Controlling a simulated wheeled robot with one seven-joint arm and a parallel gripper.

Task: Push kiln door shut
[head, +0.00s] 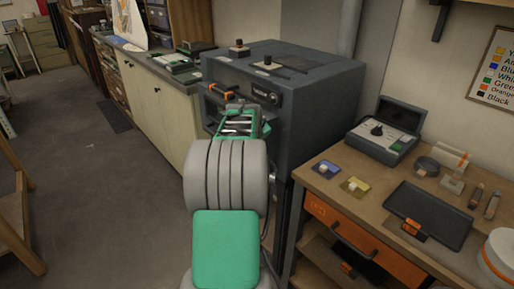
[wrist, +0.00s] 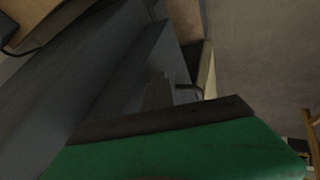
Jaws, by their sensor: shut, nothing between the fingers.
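The kiln (head: 315,105) is a dark grey box standing between the long cabinet and the workbench. Its front has an orange-tipped lever (head: 220,88) and a dark latch (head: 266,96) near the top. My green and grey gripper (head: 240,122) is in front of that face, and my arm hides most of the face below. In the wrist view my shut, empty fingers (wrist: 158,92) are close to dark grey kiln panels (wrist: 95,85), with a thin bent handle (wrist: 188,90) just beyond. I cannot tell whether they touch the door, or how far it is open.
A workbench (head: 320,178) with orange drawers (head: 350,235) stands close on the right, holding a dark tray (head: 430,212) and a control box (head: 385,130). A pale cabinet (head: 155,100) runs along the left of the kiln.

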